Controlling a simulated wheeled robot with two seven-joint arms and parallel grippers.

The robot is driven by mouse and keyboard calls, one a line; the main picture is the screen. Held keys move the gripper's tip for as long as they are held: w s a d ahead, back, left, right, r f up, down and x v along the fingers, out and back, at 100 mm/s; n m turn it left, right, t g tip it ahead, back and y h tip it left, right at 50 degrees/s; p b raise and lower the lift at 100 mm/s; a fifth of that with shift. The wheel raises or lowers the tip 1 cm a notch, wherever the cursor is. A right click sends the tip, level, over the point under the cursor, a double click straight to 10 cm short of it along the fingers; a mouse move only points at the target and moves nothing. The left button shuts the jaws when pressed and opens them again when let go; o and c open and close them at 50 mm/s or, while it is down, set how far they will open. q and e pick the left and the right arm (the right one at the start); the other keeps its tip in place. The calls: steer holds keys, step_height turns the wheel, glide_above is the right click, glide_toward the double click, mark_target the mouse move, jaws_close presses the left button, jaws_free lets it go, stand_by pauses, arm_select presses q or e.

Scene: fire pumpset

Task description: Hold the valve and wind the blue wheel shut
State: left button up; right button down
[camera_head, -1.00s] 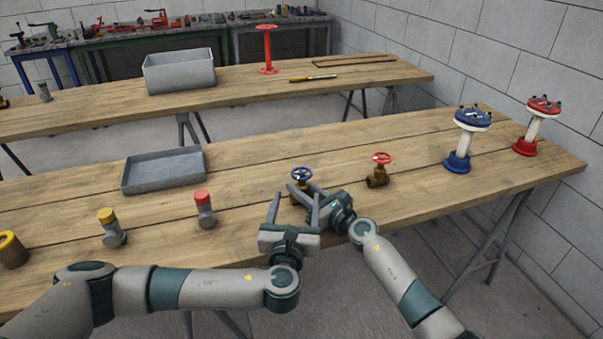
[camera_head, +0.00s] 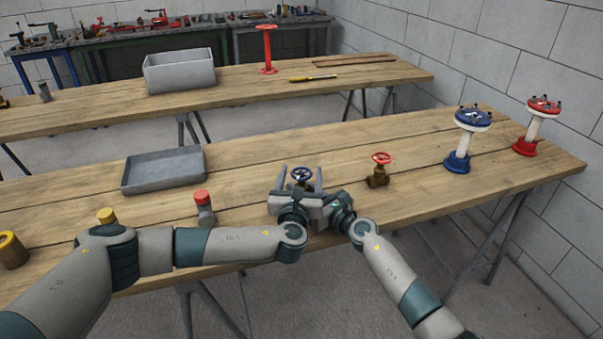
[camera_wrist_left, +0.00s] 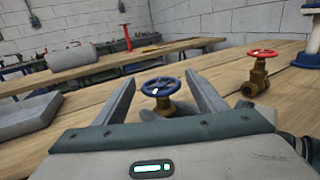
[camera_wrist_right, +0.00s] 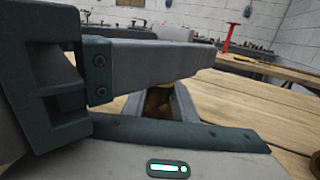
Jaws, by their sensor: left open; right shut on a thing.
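The blue wheel (camera_head: 301,174) tops a small brass valve standing on the front wooden table. In the left wrist view the blue wheel (camera_wrist_left: 162,86) and the brass valve body (camera_wrist_left: 168,107) show between my left fingers. My left gripper (camera_head: 301,180) is open, one finger on each side of the wheel, with a gap to it. My right gripper (camera_wrist_right: 165,100) is shut on the brass valve body (camera_wrist_right: 157,102), low down. In the right wrist view one of my left fingers crosses in front and hides the wheel.
A brass valve with a red wheel (camera_head: 381,165) stands just right. A blue-topped stand (camera_head: 460,160) and a red-topped stand (camera_head: 526,145) are farther right. A grey tray (camera_head: 163,183) lies to the left, near a red-capped fitting (camera_head: 203,203).

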arm_select(q)
steer(key=shift+w, duration=0.45)
steer(key=c, duration=1.1)
